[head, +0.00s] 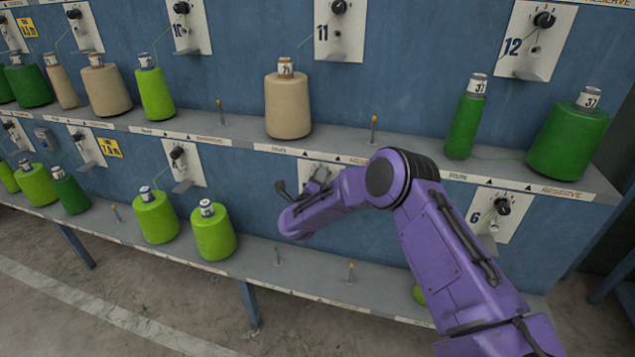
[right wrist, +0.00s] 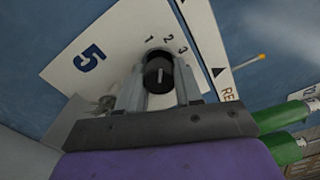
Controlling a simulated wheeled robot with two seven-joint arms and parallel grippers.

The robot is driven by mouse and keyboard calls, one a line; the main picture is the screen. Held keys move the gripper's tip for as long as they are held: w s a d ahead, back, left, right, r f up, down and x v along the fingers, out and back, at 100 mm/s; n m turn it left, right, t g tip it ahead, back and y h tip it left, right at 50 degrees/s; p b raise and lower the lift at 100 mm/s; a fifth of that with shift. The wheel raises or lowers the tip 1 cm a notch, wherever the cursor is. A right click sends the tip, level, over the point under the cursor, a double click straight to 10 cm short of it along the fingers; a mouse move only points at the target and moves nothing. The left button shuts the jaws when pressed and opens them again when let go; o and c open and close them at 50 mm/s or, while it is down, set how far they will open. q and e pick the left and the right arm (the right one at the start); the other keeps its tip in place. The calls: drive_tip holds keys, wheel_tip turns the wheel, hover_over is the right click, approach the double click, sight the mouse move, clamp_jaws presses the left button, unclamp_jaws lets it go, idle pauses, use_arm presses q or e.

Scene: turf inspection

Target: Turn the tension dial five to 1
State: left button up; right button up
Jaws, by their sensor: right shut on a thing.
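The tension dial five (right wrist: 159,74) is a black knob on a white plate (right wrist: 103,58) marked with a blue 5. The numbers 1, 2 and 3 run in an arc above it in the right wrist view. A short pale line shows on the knob's face; which number it points at is hard to tell. My right gripper (right wrist: 159,68) has one finger on each side of the knob and is shut on it. In the head view my purple right arm hides the knob, and only part of its plate (head: 325,168) shows. My left gripper is not in view.
Other dial plates line the blue panel, such as 6 (head: 492,215), 11 (head: 340,30) and 12 (head: 537,40). Yarn cones stand on the shelves, such as a tan one (head: 288,105) and a green one (head: 568,140). Thin pegs (head: 373,128) stick up from the shelves.

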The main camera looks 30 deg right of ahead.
drive_tip(key=n, duration=0.5)
drive_tip(key=shift+s+f, duration=0.15)
drive_tip(key=shift+f, duration=0.05)
drive_tip(key=shift+n, duration=0.3)
drive_tip(key=o, duration=1)
drive_tip(key=shift+d+r, duration=0.1)
drive_tip(key=shift+r, duration=0.1)
drive_tip(key=v, duration=1)
drive_tip(key=shift+s+a, duration=0.2)
drive_tip(key=shift+s, duration=0.1)
